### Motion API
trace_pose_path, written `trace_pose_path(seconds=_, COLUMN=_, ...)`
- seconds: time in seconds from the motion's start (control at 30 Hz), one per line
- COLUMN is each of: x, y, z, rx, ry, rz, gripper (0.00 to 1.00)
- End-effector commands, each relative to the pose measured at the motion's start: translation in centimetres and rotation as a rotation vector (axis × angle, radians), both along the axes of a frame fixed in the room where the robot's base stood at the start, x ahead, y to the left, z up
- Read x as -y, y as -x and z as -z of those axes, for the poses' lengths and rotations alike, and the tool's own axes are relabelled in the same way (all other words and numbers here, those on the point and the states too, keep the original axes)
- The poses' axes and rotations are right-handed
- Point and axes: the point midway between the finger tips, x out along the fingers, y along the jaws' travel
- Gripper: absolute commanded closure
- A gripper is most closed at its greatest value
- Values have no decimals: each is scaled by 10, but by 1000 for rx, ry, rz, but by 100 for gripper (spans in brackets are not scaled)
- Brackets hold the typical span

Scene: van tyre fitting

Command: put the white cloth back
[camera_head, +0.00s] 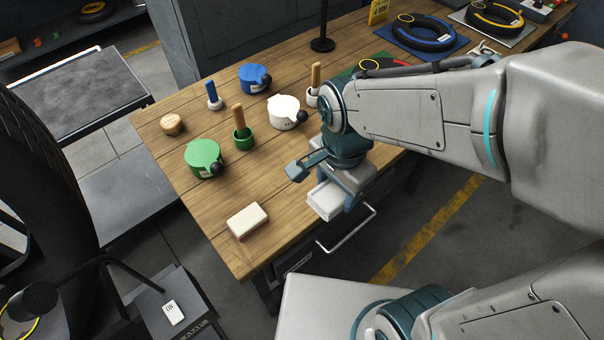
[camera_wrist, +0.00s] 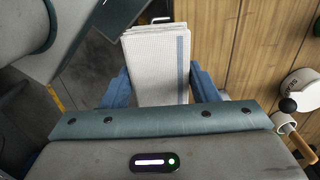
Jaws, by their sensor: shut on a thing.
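The white cloth (camera_wrist: 157,62) is a folded, woven stack with a blue-grey stripe down one side. It sits between the two blue fingers of my gripper (camera_wrist: 160,85), which is shut on it. In the head view the cloth (camera_head: 326,202) shows as a pale block under my gripper (camera_head: 328,184), at the front edge of the wooden workbench (camera_head: 290,222). It appears to be above or just past that edge; I cannot tell whether it touches the bench. My wrist hides part of it.
On the bench stand a cream block (camera_head: 248,221), green lidded pot (camera_head: 203,158), blue pot (camera_head: 254,78), white pot (camera_head: 285,112) and wooden-handled brush pots (camera_head: 243,138). A metal rail (camera_head: 350,232) juts from the bench front. Bare wood lies left of my gripper.

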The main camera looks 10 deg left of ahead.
Motion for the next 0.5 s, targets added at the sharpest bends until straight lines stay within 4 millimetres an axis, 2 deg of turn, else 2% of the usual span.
trace_pose_path(seconds=0.17, x=-12, y=-3, z=6, rx=-4, ry=3, rz=1, gripper=64)
trace_pose_path(seconds=0.5, x=-48, y=-40, z=36, rx=-3, ry=3, rz=-5, gripper=64)
